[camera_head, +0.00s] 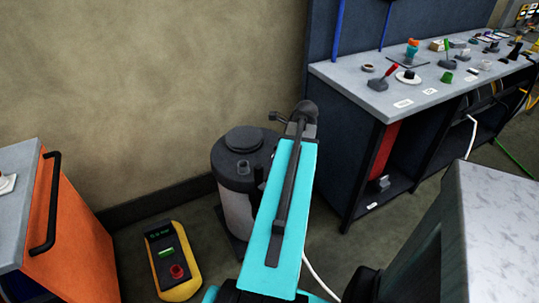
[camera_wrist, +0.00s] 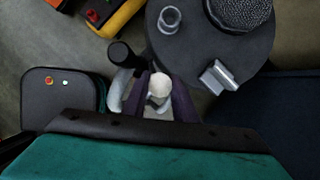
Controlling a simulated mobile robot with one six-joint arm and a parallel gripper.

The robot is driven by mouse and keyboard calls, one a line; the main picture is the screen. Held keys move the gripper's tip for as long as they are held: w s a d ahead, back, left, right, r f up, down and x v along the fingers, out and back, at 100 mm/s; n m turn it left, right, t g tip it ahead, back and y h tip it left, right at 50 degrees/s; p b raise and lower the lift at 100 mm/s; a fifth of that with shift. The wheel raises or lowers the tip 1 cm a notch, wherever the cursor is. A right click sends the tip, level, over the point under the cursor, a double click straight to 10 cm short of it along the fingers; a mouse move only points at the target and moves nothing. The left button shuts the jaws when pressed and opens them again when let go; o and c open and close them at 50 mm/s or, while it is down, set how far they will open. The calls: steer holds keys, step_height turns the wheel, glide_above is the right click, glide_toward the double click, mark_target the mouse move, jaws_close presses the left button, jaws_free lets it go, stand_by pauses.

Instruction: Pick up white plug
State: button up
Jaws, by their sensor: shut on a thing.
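The white plug (camera_wrist: 160,86) has a pale rounded top and shows in the wrist view, between the dark purple fingers of my gripper (camera_wrist: 160,94). My gripper is shut on it. The plug's lower part is partly hidden by the fingers. In the head view I cannot make out the plug or the fingers; my turquoise arm reaches up the middle of the picture, in front of the tank.
A grey tank (camera_head: 233,165) with a round lid stands by the wall; its top (camera_wrist: 222,52) fills the wrist view's upper right. A yellow device (camera_head: 173,258) lies on the floor. An orange cabinet (camera_head: 75,240) is left, a workbench (camera_head: 345,85) with several small parts right.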

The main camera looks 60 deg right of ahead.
steer(key=shift+s, duration=0.3)
steer(key=shift+r, duration=0.2)
stand_by(0.4)
steer(key=shift+r+p, duration=0.35)
steer(key=shift+p, duration=0.25)
steer(key=shift+r+p, duration=0.35)
steer(key=shift+p, duration=0.05)
steer(key=shift+r+p, duration=0.65)
steer(key=shift+p, duration=0.1)
steer(key=shift+a, duration=0.1)
